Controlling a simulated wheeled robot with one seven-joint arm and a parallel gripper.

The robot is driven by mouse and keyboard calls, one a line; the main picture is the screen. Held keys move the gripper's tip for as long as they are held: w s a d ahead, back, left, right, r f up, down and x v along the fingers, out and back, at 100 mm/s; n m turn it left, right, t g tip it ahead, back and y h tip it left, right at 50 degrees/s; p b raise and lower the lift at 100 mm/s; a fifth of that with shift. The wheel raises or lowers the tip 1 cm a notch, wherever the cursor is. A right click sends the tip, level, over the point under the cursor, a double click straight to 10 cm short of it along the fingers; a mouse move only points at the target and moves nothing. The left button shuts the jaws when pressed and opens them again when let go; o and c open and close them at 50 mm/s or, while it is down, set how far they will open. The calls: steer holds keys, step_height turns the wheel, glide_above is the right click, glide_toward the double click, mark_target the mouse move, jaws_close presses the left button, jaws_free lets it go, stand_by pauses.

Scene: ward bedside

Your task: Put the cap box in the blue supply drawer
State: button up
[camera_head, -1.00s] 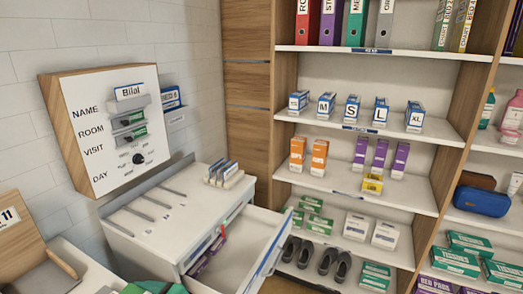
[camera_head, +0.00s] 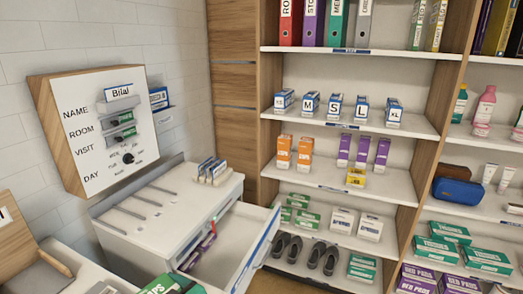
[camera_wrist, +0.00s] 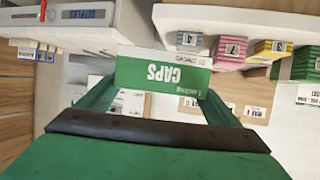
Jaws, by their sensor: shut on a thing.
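The cap box (camera_wrist: 163,74) is green and white with "CAPS" lettering, upside down in the wrist view. My gripper (camera_wrist: 162,88) is shut on it, one green finger at each side. In the head view, part of the green box (camera_head: 168,285) shows at the bottom edge, left of the open drawer; the gripper itself is mostly out of that view. The supply drawer (camera_head: 262,252) is pulled out of the white cabinet and has a blue strip along its front.
The white cabinet top (camera_head: 150,215) carries grey bars and a few upright blue-and-white boxes (camera_head: 213,170). A wooden shelf unit (camera_head: 345,185) with boxes, binders and shoes stands close to the drawer's right. A name board (camera_head: 105,125) is on the wall.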

steer(key=w+d+f+m+t+h, duration=0.3)
steer(key=w+d+f+m+h, duration=0.15)
steer(key=d+f, duration=0.75)
steer(key=w+d+f+m+t+h, duration=0.2)
steer(key=w+d+f+m+h, duration=0.25)
steer(key=d+f, duration=0.65)
steer(key=s+d+f+m+h, duration=0.1)
steer(key=s+d+f, duration=0.1)
steer(key=s+f, duration=0.3)
steer(key=s+d+f, duration=0.2)
steer(key=s+f, duration=0.2)
steer(key=f, duration=0.7)
steer(key=shift+s+f+m+t+h, duration=0.35)
steer(key=shift+s+m+t+h, duration=0.05)
